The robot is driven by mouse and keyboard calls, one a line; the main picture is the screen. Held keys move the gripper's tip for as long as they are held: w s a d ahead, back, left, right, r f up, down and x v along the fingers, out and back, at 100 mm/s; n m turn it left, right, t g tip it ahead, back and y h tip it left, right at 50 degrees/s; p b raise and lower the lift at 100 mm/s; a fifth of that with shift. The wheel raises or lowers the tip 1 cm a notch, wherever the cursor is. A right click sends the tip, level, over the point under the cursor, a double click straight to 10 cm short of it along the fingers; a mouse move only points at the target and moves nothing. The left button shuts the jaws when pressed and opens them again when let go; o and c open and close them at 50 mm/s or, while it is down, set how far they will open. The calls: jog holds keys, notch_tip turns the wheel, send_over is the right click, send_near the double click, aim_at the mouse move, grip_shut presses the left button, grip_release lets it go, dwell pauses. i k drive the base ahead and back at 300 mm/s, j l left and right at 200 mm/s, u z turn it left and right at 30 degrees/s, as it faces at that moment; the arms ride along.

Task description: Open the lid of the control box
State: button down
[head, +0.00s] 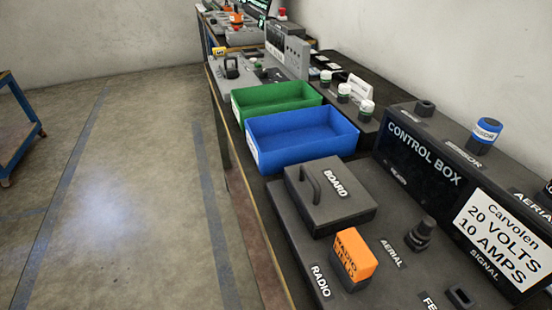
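The control box (424,158) is a dark grey unit along the wall at the right, labelled "CONTROL BOX", with a flat panel in front of it. On that panel a dark square lid (338,205) marked "BOARD" lies closed. A bar handle (309,186) stands up along the lid's left side. What lies under the lid is hidden. My gripper is not in view.
Floor left of the bench is open; a blue cart (20,128) stands far left.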

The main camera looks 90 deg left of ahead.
aim_at(329, 191)
jog(key=u, duration=1.75)
